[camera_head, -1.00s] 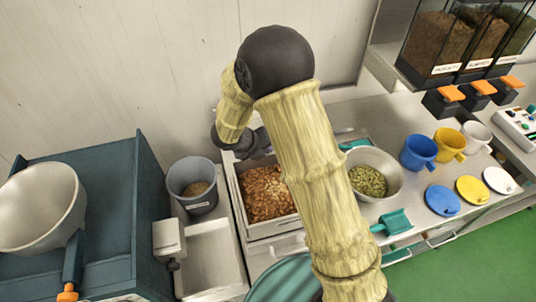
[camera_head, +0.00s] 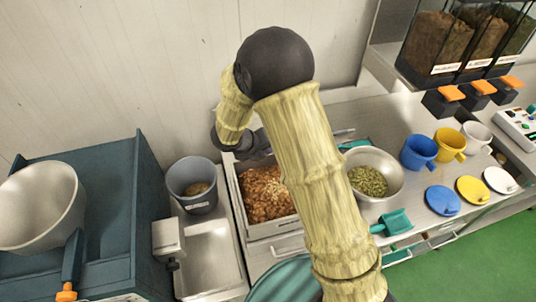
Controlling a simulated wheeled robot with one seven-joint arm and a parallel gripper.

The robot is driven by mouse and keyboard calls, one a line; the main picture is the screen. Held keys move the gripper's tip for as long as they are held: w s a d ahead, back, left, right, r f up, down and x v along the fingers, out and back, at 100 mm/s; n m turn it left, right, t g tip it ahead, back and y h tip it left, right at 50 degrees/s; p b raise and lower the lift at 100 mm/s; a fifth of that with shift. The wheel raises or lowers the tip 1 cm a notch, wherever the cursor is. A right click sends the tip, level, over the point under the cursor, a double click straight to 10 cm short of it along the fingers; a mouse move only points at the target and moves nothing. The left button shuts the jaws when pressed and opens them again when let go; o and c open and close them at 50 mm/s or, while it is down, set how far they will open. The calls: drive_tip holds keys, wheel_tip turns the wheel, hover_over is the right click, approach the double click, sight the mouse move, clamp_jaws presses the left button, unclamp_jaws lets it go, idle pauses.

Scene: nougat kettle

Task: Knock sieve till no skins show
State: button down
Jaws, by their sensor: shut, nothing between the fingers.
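A pale, shallow rectangular box (camera_head: 275,229) with a handled front stands left of centre and holds a layer of brown and golden nut pieces (camera_head: 266,195). I cannot tell whether this box is the sieve. Some pieces are darker than others; loose skins are too small to tell apart. My yellowish, ridged arm reaches across the box's right side and hides that part. My dark wrist shows above the box's back left corner. The fingers of my gripper are hidden behind the arm, so I cannot see whether they touch the box.
A grey bucket (camera_head: 191,185) stands left of the box. A steel bowl (camera_head: 381,156) of green nuts and a teal scoop (camera_head: 392,223) are to the right. Cups and lids stand farther right. A white pan (camera_head: 38,204) is at far left.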

drive_tip(key=shift+s+d+f+b, duration=0.1)
drive_tip(key=shift+s+f+b, duration=0.35)
drive_tip(key=shift+f, duration=0.5)
drive_tip(key=shift+r, duration=0.1)
drive_tip(key=shift+w+r+p, duration=0.4)
drive_tip(key=shift+r+p, duration=0.15)
drive_tip(key=shift+p, duration=0.5)
drive_tip(key=r+p, duration=0.1)
drive_tip(key=w+r+p, duration=0.1)
drive_tip(key=r+p, duration=0.3)
drive_tip(key=shift+w+r, duration=0.2)
drive_tip(key=shift+w, duration=0.15)
drive_tip(key=shift+a, duration=0.2)
idle(0.5)
